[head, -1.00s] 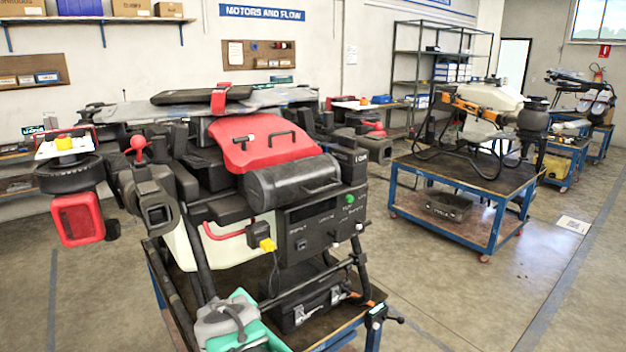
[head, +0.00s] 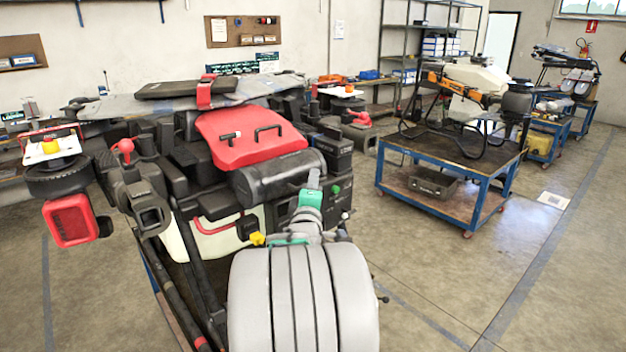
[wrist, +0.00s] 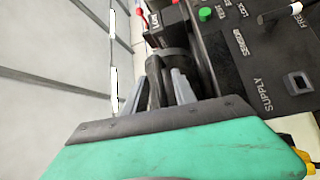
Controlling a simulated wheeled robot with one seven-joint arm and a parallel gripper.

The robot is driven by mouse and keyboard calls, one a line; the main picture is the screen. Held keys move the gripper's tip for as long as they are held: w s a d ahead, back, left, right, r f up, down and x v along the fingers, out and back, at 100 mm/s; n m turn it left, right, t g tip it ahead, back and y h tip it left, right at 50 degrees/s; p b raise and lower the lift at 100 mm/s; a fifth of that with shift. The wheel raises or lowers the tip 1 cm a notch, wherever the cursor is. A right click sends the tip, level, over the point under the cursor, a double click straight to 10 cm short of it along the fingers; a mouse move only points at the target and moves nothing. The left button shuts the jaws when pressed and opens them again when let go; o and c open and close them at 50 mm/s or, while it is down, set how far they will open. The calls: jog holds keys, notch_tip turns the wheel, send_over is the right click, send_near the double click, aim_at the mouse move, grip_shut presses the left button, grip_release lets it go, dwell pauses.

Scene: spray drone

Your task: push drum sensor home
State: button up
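The red-topped spray drone stands on a blue-framed cart in the head view. Its black horizontal drum (head: 278,178) is on the front, below the red cover (head: 250,138). A yellow plug (head: 257,239) hangs at the drone's lower front. I cannot make out which part is the drum sensor. My gripper (head: 313,183), with green parts, is at the right end of the drum, in front of the control panel. In the wrist view the grey fingers (wrist: 157,88) stand apart, with a dark curved part between or behind them; contact is unclear.
The panel (wrist: 262,50) is close at the right in the wrist view, with a SUPPLY socket (wrist: 298,83) and a green button (wrist: 205,14). My arm hides the drone's lower front. Another cart (head: 445,190) stands behind right; open floor lies between.

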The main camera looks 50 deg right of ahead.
jog(key=shift+c, duration=0.3)
grip_shut()
jog(key=shift+f, duration=0.1)
dwell(1.0)
